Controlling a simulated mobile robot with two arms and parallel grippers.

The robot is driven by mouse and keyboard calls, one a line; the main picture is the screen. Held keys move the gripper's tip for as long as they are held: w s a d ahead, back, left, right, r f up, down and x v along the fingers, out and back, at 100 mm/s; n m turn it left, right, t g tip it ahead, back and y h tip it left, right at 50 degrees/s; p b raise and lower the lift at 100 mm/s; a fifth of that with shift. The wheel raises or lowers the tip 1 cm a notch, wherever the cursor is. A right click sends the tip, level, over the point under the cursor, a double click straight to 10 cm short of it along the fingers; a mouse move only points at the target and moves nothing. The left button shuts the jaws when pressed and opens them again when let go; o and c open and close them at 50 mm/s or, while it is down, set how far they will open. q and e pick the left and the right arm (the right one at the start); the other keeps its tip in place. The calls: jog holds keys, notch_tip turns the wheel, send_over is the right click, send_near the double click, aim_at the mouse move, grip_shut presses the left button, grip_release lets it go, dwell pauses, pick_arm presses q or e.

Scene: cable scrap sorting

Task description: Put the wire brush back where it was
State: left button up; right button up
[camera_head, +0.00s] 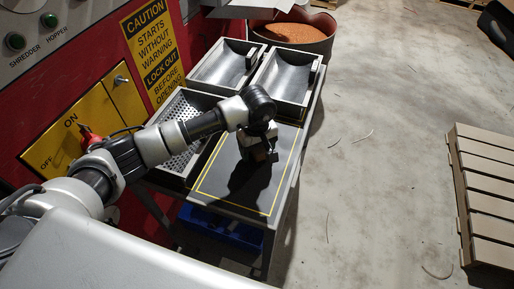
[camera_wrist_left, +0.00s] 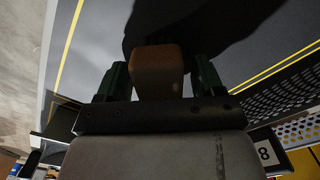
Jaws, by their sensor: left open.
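My left gripper (camera_head: 262,152) is over the dark mat (camera_head: 222,197) with the yellow outline on the table. In the left wrist view the two green fingers of the gripper (camera_wrist_left: 161,80) stand apart. A brown, wood-coloured block end, which looks like the wire brush's handle (camera_wrist_left: 158,68), shows between them with a gap on each side. The brush's bristles are not visible. In the head view my arm and its dark shadow cover that spot, so I cannot make out the brush there. My right gripper is not in view.
A perforated tray (camera_head: 183,148) sits left of the mat. Two metal trays, one at the back left (camera_head: 222,68) and one at the back right (camera_head: 285,77), stand behind. The red shredder panel (camera_head: 60,85) borders the left side. A pallet (camera_head: 484,195) lies on the floor at right.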

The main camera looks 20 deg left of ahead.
pick_arm(q)
jog(key=shift+r, duration=0.3)
notch_tip(320, 180, up, 12)
jog(key=b, duration=0.1)
jog(key=shift+f+b, duration=0.15)
jog(key=shift+b, duration=0.2)
